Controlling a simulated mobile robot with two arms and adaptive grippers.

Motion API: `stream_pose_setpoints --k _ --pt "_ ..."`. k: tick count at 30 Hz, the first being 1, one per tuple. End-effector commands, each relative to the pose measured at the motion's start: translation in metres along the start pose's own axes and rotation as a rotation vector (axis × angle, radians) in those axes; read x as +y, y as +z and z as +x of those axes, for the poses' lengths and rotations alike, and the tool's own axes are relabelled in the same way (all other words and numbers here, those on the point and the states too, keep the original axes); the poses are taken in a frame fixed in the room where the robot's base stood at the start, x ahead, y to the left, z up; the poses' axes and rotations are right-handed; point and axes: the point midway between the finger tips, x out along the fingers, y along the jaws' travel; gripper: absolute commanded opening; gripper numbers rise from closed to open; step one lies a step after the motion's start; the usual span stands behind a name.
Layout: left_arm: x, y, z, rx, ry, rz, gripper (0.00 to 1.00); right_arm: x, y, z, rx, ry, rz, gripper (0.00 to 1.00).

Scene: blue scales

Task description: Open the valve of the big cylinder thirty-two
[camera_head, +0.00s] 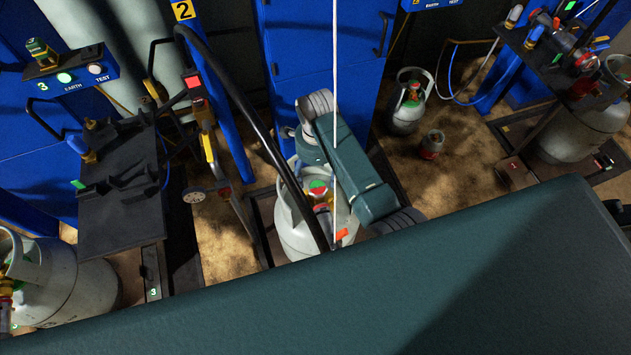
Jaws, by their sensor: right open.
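A big pale grey cylinder (296,232) stands upright in the middle, on a scale platform. Its collar surrounds a round green and red valve top (318,187), with red and orange fittings beside it. I cannot read a number on it, so I cannot tell if it is thirty-two. My right arm reaches over this cylinder. My right gripper (301,163) is open at the end of the wrist, close to the collar's back left side. Its fingertips are mostly hidden, and I cannot tell whether they touch anything. My left gripper is not in view.
A black hose (236,97) arcs down in front of the cylinder. A black stand (120,215) and another big cylinder (70,285) are at left. Smaller cylinders (405,112) (432,146) stand behind at right. Another cylinder (580,130) stands far right. Blue cabinets (320,35) line the back.

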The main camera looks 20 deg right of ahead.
Motion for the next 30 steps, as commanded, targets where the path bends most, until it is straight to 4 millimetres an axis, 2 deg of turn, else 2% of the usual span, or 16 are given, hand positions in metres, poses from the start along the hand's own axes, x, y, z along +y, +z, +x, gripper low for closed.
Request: stream_pose_setpoints --k 1,4,9,16,23,30 --pt "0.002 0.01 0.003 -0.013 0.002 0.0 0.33 0.001 -0.001 0.013 0.003 0.003 0.0 0.68" --pt "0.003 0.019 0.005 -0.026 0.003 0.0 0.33 0.0 -0.002 0.032 0.004 0.002 0.001 0.68" --pt "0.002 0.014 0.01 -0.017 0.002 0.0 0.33 0.0 -0.001 0.057 0.001 0.0 0.0 0.68" --pt "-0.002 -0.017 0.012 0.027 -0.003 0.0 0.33 -0.001 -0.001 0.07 0.001 -0.001 0.001 0.68" --pt "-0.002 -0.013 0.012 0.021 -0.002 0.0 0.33 -0.001 -0.001 0.07 0.001 -0.001 0.001 0.68" --pt "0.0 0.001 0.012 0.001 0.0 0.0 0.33 -0.001 0.0 0.07 -0.001 -0.002 0.001 0.24"
